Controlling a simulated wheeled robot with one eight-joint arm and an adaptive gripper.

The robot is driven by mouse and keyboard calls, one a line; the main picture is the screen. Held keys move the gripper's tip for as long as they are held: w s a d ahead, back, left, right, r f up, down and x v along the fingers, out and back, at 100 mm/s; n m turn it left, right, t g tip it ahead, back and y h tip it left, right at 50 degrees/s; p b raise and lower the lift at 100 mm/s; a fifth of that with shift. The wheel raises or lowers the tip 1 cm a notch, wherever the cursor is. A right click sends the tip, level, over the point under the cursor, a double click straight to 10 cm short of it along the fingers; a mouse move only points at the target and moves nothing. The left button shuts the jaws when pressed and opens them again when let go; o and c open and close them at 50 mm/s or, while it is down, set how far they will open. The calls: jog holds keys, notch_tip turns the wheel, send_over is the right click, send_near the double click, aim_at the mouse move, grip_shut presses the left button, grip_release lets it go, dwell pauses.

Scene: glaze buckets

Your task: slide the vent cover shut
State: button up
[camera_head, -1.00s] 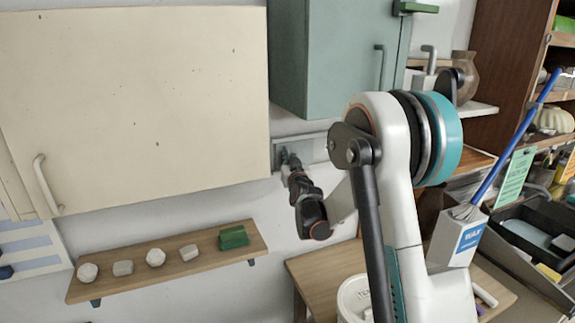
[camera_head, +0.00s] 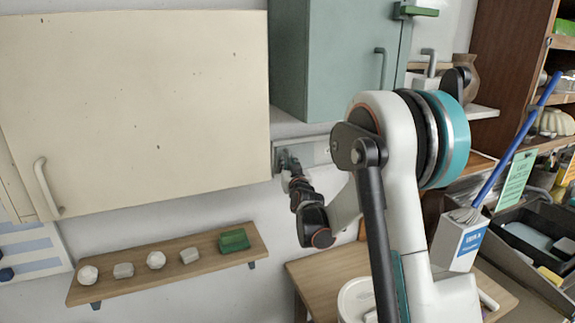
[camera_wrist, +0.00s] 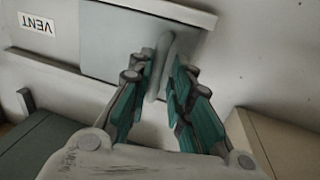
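The vent cover (camera_wrist: 105,45) is a flat grey plate in a pale wall frame, marked by a "VENT" label (camera_wrist: 37,23) in the wrist view. An upright grey handle (camera_wrist: 163,66) stands on the plate toward its right end. My gripper (camera_wrist: 164,72) has its teal-padded fingers on either side of this handle, drawn in close, and appears shut on it. In the head view my gripper (camera_head: 289,163) is at the vent frame (camera_head: 312,152) below the cabinets. It hides much of the cover there, and the vent opening cannot be made out.
A cream cabinet (camera_head: 140,110) is left of the vent, and a teal cabinet (camera_head: 335,55) is above. A wooden shelf (camera_head: 205,245) with several pale stones and a green block is below. A wooden table (camera_head: 325,275) with a white bucket (camera_head: 357,300) stands lower right.

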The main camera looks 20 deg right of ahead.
jog(key=v, duration=1)
jog(key=shift+s, duration=0.25)
jog(key=s+a+f+g+y+b, duration=0.1)
jog(key=s+a+f+g+b, duration=0.2)
jog(key=s, duration=0.9)
jog(key=s+a+f+n+g+y+b, duration=0.1)
jog(key=s+a+f+g+b, duration=0.3)
jog(key=s+f+b, duration=0.8)
jog(key=s+a+f+n+g+y+b, duration=0.1)
jog(key=s+a+f+g+b, duration=0.2)
jog(key=s+a+f+b, duration=0.4)
jog(key=s+f+b, duration=0.1)
jog(key=s+f, duration=0.3)
jog(key=s, duration=0.2)
jog(key=shift+s+a+g+y, duration=0.25)
jog(key=shift+a+g+y, duration=0.05)
jog(key=shift+y, duration=0.1)
jog(key=shift+f, duration=0.1)
